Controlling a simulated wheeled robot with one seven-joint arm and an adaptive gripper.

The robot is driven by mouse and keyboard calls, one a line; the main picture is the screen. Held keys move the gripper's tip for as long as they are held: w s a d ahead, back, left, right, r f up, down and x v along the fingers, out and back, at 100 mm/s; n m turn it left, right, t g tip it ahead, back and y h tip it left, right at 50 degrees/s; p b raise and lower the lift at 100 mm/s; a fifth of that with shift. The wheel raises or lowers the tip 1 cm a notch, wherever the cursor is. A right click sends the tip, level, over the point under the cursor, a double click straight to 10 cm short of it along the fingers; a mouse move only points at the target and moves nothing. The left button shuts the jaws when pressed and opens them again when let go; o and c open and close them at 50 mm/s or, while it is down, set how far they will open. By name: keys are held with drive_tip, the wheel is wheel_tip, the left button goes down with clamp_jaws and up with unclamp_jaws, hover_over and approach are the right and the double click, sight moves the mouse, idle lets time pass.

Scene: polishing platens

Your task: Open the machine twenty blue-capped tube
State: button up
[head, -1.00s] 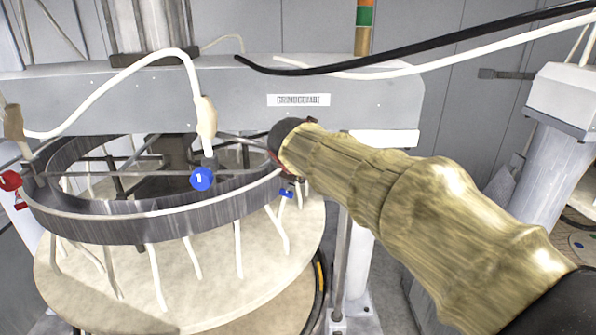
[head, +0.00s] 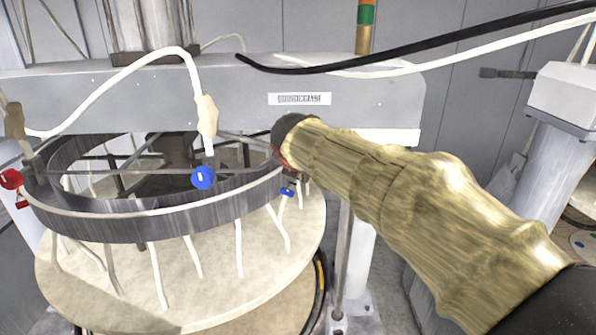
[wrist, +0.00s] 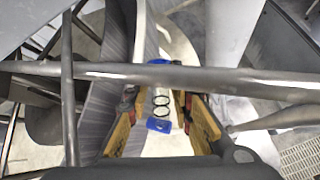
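A clear tube with dark rings and blue ends (wrist: 161,98) shows between the fingers of my gripper (wrist: 159,100) in the wrist view. The fingers have yellow-brown pads and stand apart on either side of the tube, with gaps visible. A metal bar crosses the wrist view and hides part of the scene. In the head view, a small blue part (head: 287,191) shows at the ring's right edge, just below the end of my arm. My fingers are largely hidden there.
A grey metal ring (head: 150,222) with many white tubes hangs over a pale round platen (head: 200,285). A labelled grey beam (head: 230,100) crosses behind. A red valve (head: 11,179) is at far left. Black and white cables (head: 450,45) run above my arm.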

drive_tip(key=v, duration=1.2)
drive_tip(key=shift+w, duration=0.1)
